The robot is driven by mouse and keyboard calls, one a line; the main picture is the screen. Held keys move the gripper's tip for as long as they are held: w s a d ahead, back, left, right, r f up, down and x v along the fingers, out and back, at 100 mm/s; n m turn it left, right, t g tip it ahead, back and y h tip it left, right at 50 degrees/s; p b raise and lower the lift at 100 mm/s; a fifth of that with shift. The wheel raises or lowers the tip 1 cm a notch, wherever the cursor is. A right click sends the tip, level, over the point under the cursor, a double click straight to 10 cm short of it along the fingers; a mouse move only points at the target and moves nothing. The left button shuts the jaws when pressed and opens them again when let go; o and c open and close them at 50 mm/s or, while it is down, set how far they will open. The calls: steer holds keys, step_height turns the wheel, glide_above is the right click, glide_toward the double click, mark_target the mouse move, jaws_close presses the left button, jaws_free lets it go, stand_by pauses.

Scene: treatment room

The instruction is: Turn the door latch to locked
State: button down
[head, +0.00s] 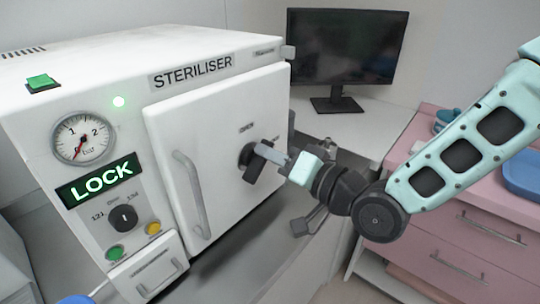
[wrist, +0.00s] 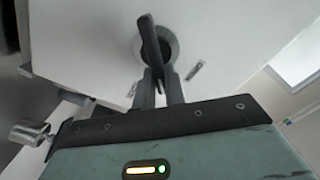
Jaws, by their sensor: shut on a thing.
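The white steriliser's door (head: 215,190) is flush with the cabinet front and looks closed. The dark door latch (head: 252,170) is on the door's right part, below a small "OPEN" label. In the wrist view the latch bar (wrist: 151,42) stands in front of a round hub (wrist: 169,48). My gripper (head: 272,154) reaches in from the right and is shut on the latch. Its fingers (wrist: 155,80) close around the bar's near end in the wrist view.
A vertical door handle (head: 191,195) is left of the latch. A gauge (head: 82,138), a knob (head: 123,218) and a green lamp (head: 119,102) are on the front panel. A monitor (head: 345,50) stands behind. Pink drawers (head: 470,235) are at the right, beneath my arm.

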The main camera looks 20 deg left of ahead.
steer(key=m, duration=0.3)
steer(key=f+m, duration=0.1)
steer(key=m, duration=0.4)
steer(key=shift+w+d+f+m, duration=0.15)
steer(key=shift+w+f+m, duration=0.05)
steer(key=shift+w+m, duration=0.15)
stand_by(0.4)
steer(key=c, duration=1.5)
jaws_free()
steer(key=shift+o, duration=0.2)
steer(key=shift+s+f, duration=0.1)
steer(key=w+r+p+v, duration=0.1)
steer(key=p+v, duration=0.5)
steer(key=v, duration=0.6)
steer(key=shift+d, duration=0.35)
